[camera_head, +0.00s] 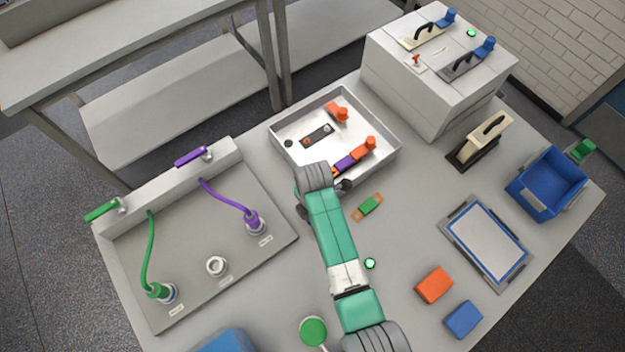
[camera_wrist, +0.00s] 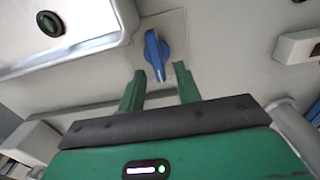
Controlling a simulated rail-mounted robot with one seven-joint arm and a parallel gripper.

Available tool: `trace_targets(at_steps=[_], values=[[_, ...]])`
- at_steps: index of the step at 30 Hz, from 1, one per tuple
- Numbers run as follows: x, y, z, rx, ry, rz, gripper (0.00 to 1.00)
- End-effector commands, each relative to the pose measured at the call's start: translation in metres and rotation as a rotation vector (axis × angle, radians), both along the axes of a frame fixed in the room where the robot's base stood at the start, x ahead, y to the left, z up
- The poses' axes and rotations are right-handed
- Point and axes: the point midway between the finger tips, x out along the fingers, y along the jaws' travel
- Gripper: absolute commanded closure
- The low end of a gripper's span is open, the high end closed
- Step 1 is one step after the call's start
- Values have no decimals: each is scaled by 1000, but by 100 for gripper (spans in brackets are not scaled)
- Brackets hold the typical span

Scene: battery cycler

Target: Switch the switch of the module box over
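A blue switch (camera_wrist: 155,55) with an upright lever sits on a small square plate in the wrist view. My gripper (camera_wrist: 160,72) is open, with its two green fingertips just below the switch, one toward each side of the lever. I see no clear contact. In the head view my arm covers this switch and most of my gripper, beside the front-left of the metal tray (camera_head: 283,160). The tray holds orange, purple and black parts. Which one is the module box, I cannot tell.
A panel (camera_head: 190,275) with green and purple cables stands at the left. To the right are a blue bin (camera_head: 547,183), a framed pad (camera_head: 486,240), a handled tool (camera_head: 482,140) and orange (camera_head: 434,285) and blue (camera_head: 464,318) blocks. A green part (camera_head: 369,206) lies near my arm.

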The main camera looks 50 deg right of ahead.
Motion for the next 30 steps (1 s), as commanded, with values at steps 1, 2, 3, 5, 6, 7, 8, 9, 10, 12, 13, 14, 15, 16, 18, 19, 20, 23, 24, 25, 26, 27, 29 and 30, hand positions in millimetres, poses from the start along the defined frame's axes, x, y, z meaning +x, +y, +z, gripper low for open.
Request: trace_targets(at_steps=[1,2,3,5,6,7,8,9,10,12,13,14,15,16,18,19,20,23,24,25,26,27,29,30], values=[[0,0,-10,0,1,0,66],[0,0,-13,0,1,0,66],[0,0,-17,0,0,0,66],[0,0,-21,0,0,0,66],[0,0,-22,0,-1,0,66],[1,0,-23,0,-1,0,66],[1,0,-23,-1,-2,-1,66],[1,0,-23,-1,-2,-1,66],[1,0,-23,-1,-2,-1,66],[1,0,-22,-1,-2,-1,66],[1,0,-22,-1,-2,-1,66],[1,0,-22,-1,-2,-1,68],[1,0,-22,-1,-2,-1,76],[1,0,-22,-1,-2,-1,82],[1,0,-22,-1,-2,-1,96],[1,0,-22,-1,-2,-1,100],[1,0,-22,-1,-2,-1,100],[1,0,-22,-1,-2,-1,100],[1,0,-22,-1,-2,-3,100],[1,0,-22,-1,-2,-5,100],[1,0,-22,-1,-2,-8,100],[1,0,-21,-1,-2,-14,100],[1,0,-21,-1,-2,-31,100],[1,0,-21,-1,-2,-45,100]])
